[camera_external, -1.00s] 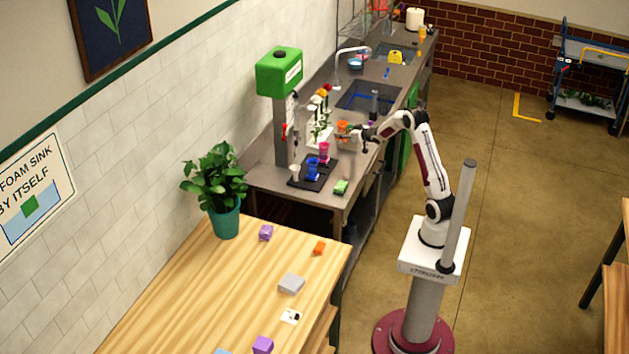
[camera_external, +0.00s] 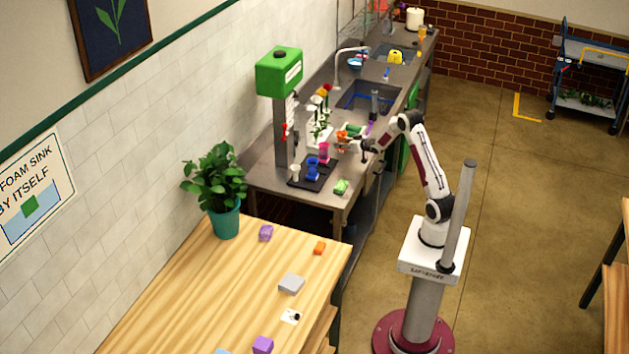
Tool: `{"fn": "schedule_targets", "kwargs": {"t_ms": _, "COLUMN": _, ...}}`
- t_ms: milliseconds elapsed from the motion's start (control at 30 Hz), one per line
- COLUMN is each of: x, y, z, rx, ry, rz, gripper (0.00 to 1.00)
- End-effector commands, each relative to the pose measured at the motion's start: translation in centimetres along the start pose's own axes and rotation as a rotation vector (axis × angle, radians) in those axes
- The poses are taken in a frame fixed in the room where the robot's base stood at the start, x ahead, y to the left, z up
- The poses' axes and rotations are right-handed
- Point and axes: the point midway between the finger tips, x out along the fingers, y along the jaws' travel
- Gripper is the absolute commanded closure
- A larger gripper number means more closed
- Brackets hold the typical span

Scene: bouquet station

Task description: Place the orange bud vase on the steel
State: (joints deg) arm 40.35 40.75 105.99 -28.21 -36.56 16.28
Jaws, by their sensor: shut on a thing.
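The orange bud vase (camera_external: 342,138) is at the tip of my gripper (camera_external: 352,145), over the steel counter (camera_external: 262,172) near its front part. My gripper is shut on the vase. The vase is small in this view, and I cannot tell whether its base touches the steel or hangs just above it. A pink vase (camera_external: 323,152) and a blue vase (camera_external: 312,169) stand on a black mat (camera_external: 298,183) to the left of my gripper.
A small white cup (camera_external: 295,170) is on the mat. A green block (camera_external: 341,187) lies near the counter's front edge. Flowers (camera_external: 321,118) stand behind the vases. A green-headed stand (camera_external: 279,72) rises at the left. The sink (camera_external: 365,97) is farther back.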

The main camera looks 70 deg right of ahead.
Motion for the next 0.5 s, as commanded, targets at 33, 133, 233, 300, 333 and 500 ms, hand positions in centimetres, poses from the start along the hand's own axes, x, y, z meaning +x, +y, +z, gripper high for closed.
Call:
{"fn": "schedule_targets", "kwargs": {"t_ms": 33, "x": 0.05, "y": 0.01, "z": 0.01, "rx": 0.000, "ry": 0.002, "rz": 0.000, "gripper": 1.00}}
{"fn": "schedule_targets", "kwargs": {"t_ms": 133, "x": 0.06, "y": 0.01, "z": 0.03, "rx": -0.001, "ry": 0.002, "rz": 0.000, "gripper": 1.00}}
{"fn": "schedule_targets", "kwargs": {"t_ms": 233, "x": 0.06, "y": 0.01, "z": 0.02, "rx": -0.001, "ry": 0.002, "rz": 0.000, "gripper": 1.00}}
{"fn": "schedule_targets", "kwargs": {"t_ms": 300, "x": 0.06, "y": 0.01, "z": 0.02, "rx": -0.001, "ry": 0.002, "rz": 0.000, "gripper": 1.00}}
{"fn": "schedule_targets", "kwargs": {"t_ms": 333, "x": 0.07, "y": 0.00, "z": 0.05, "rx": -0.001, "ry": 0.002, "rz": 0.000, "gripper": 1.00}}
{"fn": "schedule_targets", "kwargs": {"t_ms": 500, "x": 0.39, "y": 0.00, "z": 0.92, "rx": 0.000, "ry": 0.000, "rz": 0.000, "gripper": 1.00}}
